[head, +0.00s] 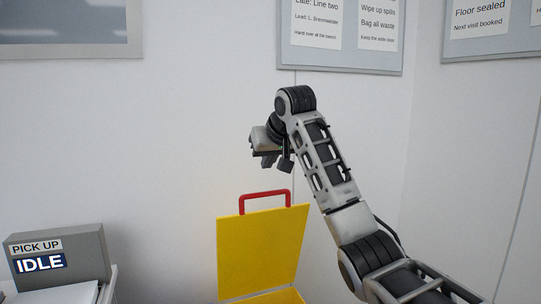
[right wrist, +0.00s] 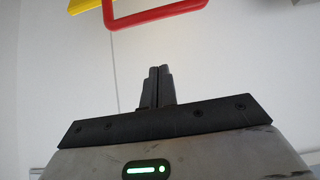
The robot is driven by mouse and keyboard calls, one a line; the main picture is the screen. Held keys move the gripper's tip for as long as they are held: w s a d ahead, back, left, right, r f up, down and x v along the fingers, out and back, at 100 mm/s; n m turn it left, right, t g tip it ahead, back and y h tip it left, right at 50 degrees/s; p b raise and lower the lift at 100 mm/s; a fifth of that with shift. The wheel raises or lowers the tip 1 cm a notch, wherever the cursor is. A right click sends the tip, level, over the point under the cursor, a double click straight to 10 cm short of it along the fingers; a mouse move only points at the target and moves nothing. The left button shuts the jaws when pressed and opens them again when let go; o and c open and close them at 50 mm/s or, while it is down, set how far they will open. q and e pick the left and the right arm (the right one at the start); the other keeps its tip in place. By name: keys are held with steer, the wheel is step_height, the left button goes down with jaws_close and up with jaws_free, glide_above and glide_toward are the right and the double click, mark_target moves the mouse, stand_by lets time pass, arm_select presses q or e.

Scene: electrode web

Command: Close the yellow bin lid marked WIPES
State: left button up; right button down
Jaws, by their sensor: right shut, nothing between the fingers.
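The yellow bin lid (head: 262,248) stands open, raised nearly upright, with a red handle (head: 265,194) along its top edge. A strip of the yellow bin (head: 275,297) shows below it at the bottom edge of the head view. No WIPES marking is visible on the side I see. My right gripper (head: 272,164) is above the handle, apart from it. In the right wrist view its fingers (right wrist: 158,84) are shut with nothing between them. The red handle (right wrist: 155,20) and a yellow corner of the lid (right wrist: 92,4) show beyond the fingertips. My left gripper is not in view.
A grey box (head: 60,252) marked PICK UP and IDLE stands at the lower left on a white surface. Notice boards (head: 398,40) hang on the white wall behind. The space between the box and the lid looks clear.

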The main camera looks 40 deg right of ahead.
arm_select(q)
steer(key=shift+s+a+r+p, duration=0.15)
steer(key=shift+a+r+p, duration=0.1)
steer(key=shift+p, duration=0.5)
arm_select(e)
steer(key=shift+w+f, duration=0.2)
steer(key=shift+f, duration=2.65)
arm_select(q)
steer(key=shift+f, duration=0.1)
